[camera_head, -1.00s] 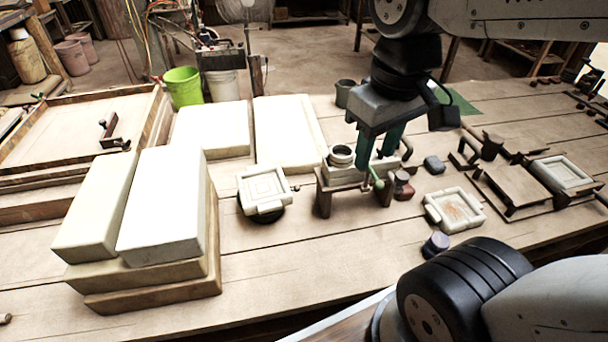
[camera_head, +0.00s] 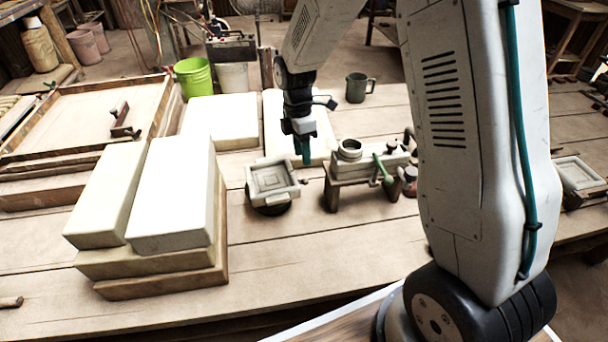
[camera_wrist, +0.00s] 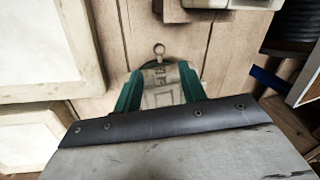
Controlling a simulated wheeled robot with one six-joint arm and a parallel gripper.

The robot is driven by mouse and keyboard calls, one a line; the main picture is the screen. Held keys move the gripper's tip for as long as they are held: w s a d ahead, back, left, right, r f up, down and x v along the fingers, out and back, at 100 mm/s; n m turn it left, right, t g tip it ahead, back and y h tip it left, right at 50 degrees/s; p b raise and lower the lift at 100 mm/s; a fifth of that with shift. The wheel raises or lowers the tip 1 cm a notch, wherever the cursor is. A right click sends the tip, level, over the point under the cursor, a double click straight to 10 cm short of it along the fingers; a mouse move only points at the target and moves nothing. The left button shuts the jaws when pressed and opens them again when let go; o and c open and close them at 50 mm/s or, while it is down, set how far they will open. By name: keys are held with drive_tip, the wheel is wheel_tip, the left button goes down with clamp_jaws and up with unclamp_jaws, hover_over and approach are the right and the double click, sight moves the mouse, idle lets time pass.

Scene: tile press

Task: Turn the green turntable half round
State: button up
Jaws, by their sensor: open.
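The turntable (camera_head: 268,208) is a low dark round base carrying a pale square frame (camera_head: 272,182) with stepped inner edges. I see no green on it. A small knob sticks out at its right side. My gripper (camera_head: 304,158) points down just behind and right of the frame, seemingly above it. I cannot tell whether the fingers touch anything.
A small bench (camera_head: 350,178) with a round collar and green-handled lever stands right of the turntable. Stacked white slabs (camera_head: 172,195) stand to the left, and another pale slab lies behind. A dark mug (camera_head: 358,88) stands at the back. My arm hides much of the right side.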

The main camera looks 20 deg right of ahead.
sight(304, 179)
drive_tip(key=f, duration=0.2)
drive_tip(key=s+f, duration=0.1)
drive_tip(key=f, duration=0.5)
drive_tip(key=shift+s, duration=0.2)
clamp_jaws()
